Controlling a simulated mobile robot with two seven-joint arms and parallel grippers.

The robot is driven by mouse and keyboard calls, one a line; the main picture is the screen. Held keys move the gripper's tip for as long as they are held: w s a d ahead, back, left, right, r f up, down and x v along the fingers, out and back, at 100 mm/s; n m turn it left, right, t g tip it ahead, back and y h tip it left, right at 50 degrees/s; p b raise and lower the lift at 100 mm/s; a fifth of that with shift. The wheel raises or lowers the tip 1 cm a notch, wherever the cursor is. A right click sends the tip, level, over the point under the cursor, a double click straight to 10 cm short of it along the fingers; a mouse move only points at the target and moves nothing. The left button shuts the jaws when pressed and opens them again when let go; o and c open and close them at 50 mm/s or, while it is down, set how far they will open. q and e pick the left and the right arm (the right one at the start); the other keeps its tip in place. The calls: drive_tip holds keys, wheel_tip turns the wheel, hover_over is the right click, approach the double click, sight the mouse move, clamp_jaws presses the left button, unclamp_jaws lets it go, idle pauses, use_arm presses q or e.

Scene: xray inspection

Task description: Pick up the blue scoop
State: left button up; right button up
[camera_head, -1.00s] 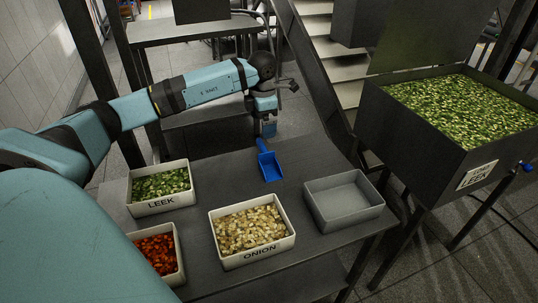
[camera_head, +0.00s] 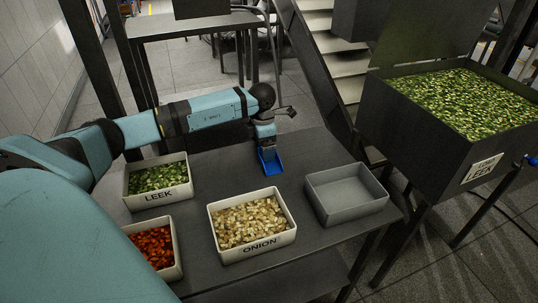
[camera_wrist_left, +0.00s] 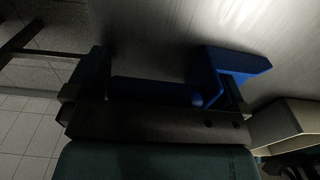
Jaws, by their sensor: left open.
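The blue scoop (camera_head: 269,166) lies on the dark table in the head view, with its pan towards me. My left gripper (camera_head: 266,149) is low over its handle end and hides the handle there. In the left wrist view, a blue rod that looks like the scoop's handle (camera_wrist_left: 155,92) shows between the fingers of my open left gripper (camera_wrist_left: 162,80). Whether a finger touches it I cannot tell. My right gripper is not in view.
On the table (camera_head: 300,250) stand a leek bin (camera_head: 158,196), a bin of red pieces (camera_head: 172,274), an onion bin (camera_head: 258,249) and an empty grey tray (camera_head: 347,214). A large leek hopper (camera_head: 425,150) stands at the right. Table around the scoop is clear.

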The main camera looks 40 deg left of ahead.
use_arm(q)
drive_tip(key=c, duration=0.7)
drive_tip(key=shift+c, duration=1.1)
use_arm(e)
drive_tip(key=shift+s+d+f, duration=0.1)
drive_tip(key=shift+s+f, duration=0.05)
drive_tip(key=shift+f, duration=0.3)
use_arm(q)
drive_tip(key=shift+r, duration=0.15)
drive_tip(key=shift+r, duration=0.2)
wheel_tip(320, 180, up, 6)
drive_tip(key=shift+r+p, duration=0.2)
drive_tip(key=shift+p, duration=0.7)
wheel_tip(320, 180, up, 13)
drive_tip(key=p, duration=0.2)
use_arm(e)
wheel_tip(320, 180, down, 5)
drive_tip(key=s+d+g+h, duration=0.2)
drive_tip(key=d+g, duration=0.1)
